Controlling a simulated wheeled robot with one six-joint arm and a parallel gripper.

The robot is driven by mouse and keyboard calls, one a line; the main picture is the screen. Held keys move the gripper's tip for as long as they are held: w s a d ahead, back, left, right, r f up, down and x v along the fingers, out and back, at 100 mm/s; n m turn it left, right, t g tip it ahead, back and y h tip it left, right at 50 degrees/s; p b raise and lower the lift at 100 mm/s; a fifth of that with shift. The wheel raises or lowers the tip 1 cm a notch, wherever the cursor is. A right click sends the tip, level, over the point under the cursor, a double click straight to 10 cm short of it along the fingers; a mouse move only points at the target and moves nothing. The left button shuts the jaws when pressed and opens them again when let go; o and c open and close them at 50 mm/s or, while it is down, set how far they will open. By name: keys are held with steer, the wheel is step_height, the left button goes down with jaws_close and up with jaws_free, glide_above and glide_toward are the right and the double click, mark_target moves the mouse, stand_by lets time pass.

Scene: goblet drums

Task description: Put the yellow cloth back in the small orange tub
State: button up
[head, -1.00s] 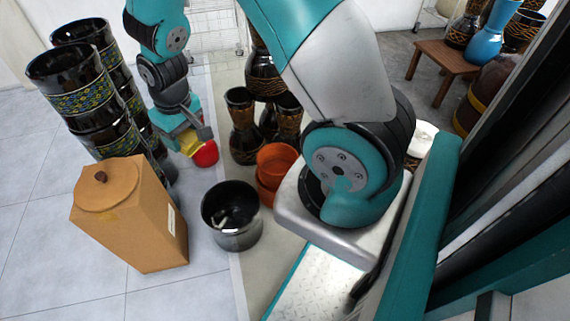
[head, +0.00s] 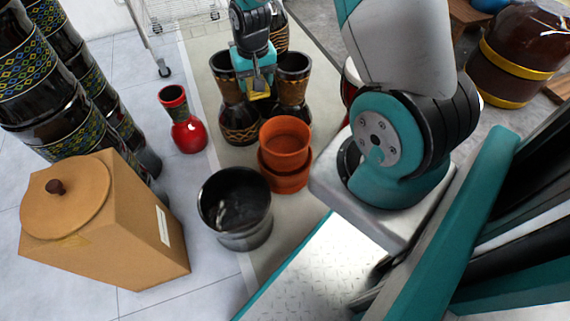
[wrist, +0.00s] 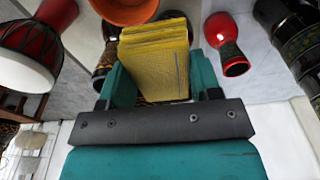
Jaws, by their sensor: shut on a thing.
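The yellow cloth (wrist: 155,60) is a folded, layered block between the teal jaws of my gripper (wrist: 163,82) in the wrist view. In the head view my gripper (head: 259,88) points down over the dark goblet drums, with a bit of yellow at its tip. It is shut on the cloth. A small orange tub (head: 285,135) sits on or in a second orange tub (head: 287,180), nearer to me and slightly right of the gripper. An orange rim (wrist: 125,12) also shows at the top of the wrist view. The inside of the lower tub is hidden.
Dark goblet drums (head: 238,120) stand right behind the orange tubs. A red goblet drum (head: 186,130) stands to the left, a black bucket (head: 236,215) in front. A tan lidded box (head: 110,220) and tall stacked drums (head: 40,80) fill the left side.

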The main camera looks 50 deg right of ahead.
steer(key=s+d+f+m+b, duration=0.1)
steer(key=d+f+m+b, duration=0.1)
steer(key=d+f+b, duration=0.45)
steer(key=s+d+f+m+b, duration=0.1)
steer(key=d+f+m+b, duration=0.2)
steer(key=f, duration=0.6)
steer(key=b, duration=0.9)
glide_above(285, 152)
steer(key=f, duration=1.4)
steer(key=shift+s+a+f, duration=0.2)
steer(key=shift+a+f, duration=0.05)
steer(key=shift+f, duration=0.1)
steer(key=shift+f+b, duration=1.45)
steer(key=shift+f, duration=1)
steer(key=shift+f, duration=0.2)
steer(key=o, duration=0.9)
steer(key=shift+r, duration=0.1)
